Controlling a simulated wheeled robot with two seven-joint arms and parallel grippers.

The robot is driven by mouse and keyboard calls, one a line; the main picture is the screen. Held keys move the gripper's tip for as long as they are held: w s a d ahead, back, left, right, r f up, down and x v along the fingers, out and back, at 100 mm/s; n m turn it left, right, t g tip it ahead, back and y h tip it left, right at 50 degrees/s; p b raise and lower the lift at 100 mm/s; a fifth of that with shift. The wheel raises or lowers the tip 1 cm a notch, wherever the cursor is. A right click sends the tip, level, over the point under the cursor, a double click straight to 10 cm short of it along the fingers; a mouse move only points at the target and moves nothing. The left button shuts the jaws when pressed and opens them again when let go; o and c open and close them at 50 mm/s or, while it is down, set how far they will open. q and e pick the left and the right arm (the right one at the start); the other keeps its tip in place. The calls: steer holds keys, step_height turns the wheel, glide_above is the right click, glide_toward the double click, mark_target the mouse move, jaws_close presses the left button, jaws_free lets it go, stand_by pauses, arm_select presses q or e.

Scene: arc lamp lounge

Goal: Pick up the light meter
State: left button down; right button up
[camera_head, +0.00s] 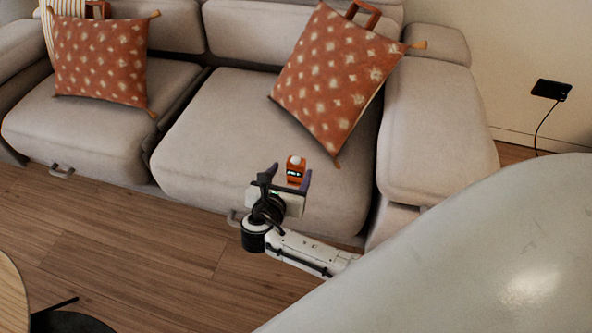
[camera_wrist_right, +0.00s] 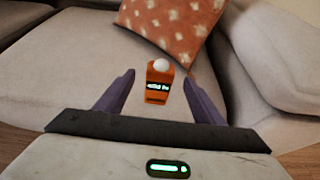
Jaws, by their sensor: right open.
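The light meter (camera_head: 296,170) is a small orange device with a white dome on top and a dark display. It rests on the right seat cushion of the sofa, near the front edge. In the right wrist view the light meter (camera_wrist_right: 159,83) shows ahead, between the lines of my two purple fingers. My right gripper (camera_head: 290,176) is open and in front of the meter; its fingers (camera_wrist_right: 159,92) stand apart on either side with gaps. I cannot tell whether the fingertips reach past its front face. My left gripper is not in view.
The grey sofa (camera_head: 235,120) fills the back. A patterned orange cushion (camera_head: 335,78) leans behind the meter, and another cushion (camera_head: 100,60) sits at left. The sofa's armrest (camera_head: 435,120) is to the right. A round wooden table edge (camera_head: 10,300) shows at lower left.

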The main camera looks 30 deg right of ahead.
mark_target(294, 169)
steer(key=b+x, duration=0.1)
steer(key=x, duration=0.2)
steer(key=f+b+x, duration=0.1)
steer(key=x, duration=0.2)
steer(key=shift+f+b, duration=0.2)
steer(key=shift+b, duration=0.15)
steer(key=shift+r, duration=0.15)
steer(key=c, duration=1.3)
